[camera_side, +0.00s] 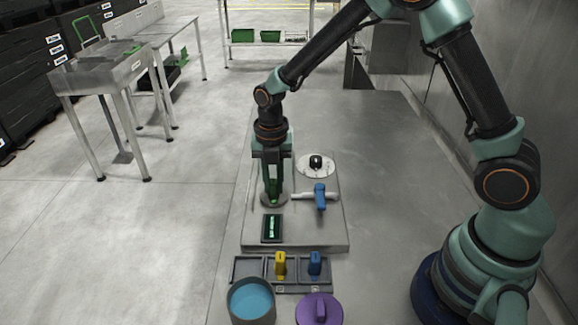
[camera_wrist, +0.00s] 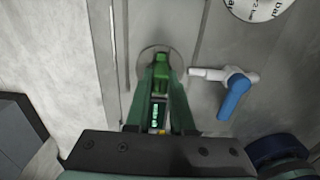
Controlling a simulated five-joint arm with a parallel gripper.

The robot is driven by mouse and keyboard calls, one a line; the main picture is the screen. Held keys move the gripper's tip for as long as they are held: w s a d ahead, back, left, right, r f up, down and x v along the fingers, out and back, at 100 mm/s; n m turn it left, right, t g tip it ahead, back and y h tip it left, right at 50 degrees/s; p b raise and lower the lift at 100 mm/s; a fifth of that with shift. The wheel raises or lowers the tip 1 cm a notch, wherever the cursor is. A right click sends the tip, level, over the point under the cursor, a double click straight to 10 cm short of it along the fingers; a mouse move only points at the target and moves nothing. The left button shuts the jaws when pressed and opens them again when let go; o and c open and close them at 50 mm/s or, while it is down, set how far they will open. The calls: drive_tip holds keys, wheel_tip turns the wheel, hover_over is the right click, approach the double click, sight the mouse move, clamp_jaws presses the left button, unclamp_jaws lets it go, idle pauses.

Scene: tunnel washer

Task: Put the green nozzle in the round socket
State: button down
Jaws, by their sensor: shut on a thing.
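The green nozzle (camera_side: 273,188) is between the jaws of my gripper (camera_side: 273,182), which is shut on it. My gripper points down over the round socket (camera_side: 266,202), a grey disc on the metal plate. The nozzle's lower end overlaps the disc in the side view; I cannot tell whether it sits in the hole or just above it. In the wrist view the nozzle (camera_wrist: 161,64) shows between the fingertips (camera_wrist: 160,78), over the grey disc (camera_wrist: 146,54). The socket's opening is hidden.
A blue-handled valve (camera_side: 320,195) is right of the socket, with a black knob on a white disc (camera_side: 316,162) behind. A green display (camera_side: 272,228) is in front. A tray (camera_side: 248,268) holds yellow and blue nozzles; its left slot is empty. A blue-filled pot (camera_side: 250,301) and purple lid (camera_side: 319,310) are nearest.

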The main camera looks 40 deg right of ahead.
drive_tip(key=shift+f, duration=0.1)
idle(0.3)
drive_tip(key=c, duration=0.7)
unclamp_jaws()
drive_tip(key=o, duration=0.4)
drive_tip(key=shift+r, duration=3.75)
